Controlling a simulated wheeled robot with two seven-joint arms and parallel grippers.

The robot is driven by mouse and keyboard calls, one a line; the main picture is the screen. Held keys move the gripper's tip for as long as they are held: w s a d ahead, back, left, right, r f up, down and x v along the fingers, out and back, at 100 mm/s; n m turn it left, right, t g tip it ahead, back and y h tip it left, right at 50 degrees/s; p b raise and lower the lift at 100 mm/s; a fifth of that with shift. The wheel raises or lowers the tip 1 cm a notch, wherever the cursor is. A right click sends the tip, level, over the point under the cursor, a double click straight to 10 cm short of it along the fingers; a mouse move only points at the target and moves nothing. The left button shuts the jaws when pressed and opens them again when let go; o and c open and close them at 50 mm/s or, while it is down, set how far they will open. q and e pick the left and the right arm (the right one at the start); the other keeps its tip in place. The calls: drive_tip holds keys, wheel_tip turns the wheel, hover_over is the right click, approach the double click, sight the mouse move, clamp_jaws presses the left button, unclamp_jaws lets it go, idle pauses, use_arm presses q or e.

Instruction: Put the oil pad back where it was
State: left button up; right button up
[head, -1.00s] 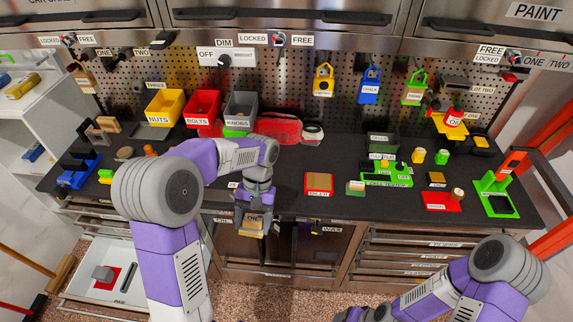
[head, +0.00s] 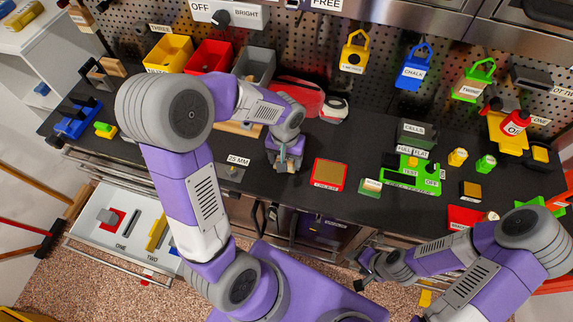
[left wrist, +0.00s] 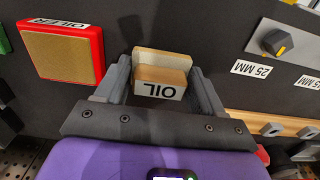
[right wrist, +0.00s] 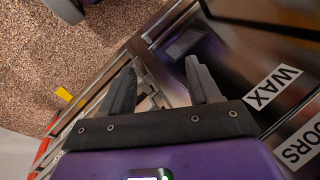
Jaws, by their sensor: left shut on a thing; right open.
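The oil pad (left wrist: 161,78) is a small pale and tan block with a white OIL label. My left gripper (head: 284,166) is shut on it, with a finger at each side in the left wrist view. The pad is over the dark bench top; I cannot tell whether it touches it. A red-framed, tan-topped tray labelled OILER (head: 328,174) lies on the bench just right of this gripper in the head view. The tray also shows at upper left in the left wrist view (left wrist: 62,54). My right gripper (right wrist: 158,88) is open and empty, low in front of the cabinets.
A 25 MM knob (head: 232,171) is left of my left gripper. A green-edged block (head: 371,186) and green tester (head: 410,176) stand right of the OILER tray. Yellow, red and grey bins (head: 255,64) are behind. An open drawer (head: 125,225) juts out at lower left.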

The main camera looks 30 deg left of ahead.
use_arm(q)
wheel_tip(320, 180, down, 4)
drive_tip(key=shift+f+b, duration=0.1)
drive_tip(key=shift+b, duration=0.2)
drive_tip(key=o, duration=0.9)
drive_tip(key=shift+w, duration=0.1)
drive_tip(key=shift+o, duration=0.2)
wheel_tip(320, 180, up, 12)
drive_tip(key=shift+r+p, duration=0.15)
drive_tip(key=shift+p, duration=0.9)
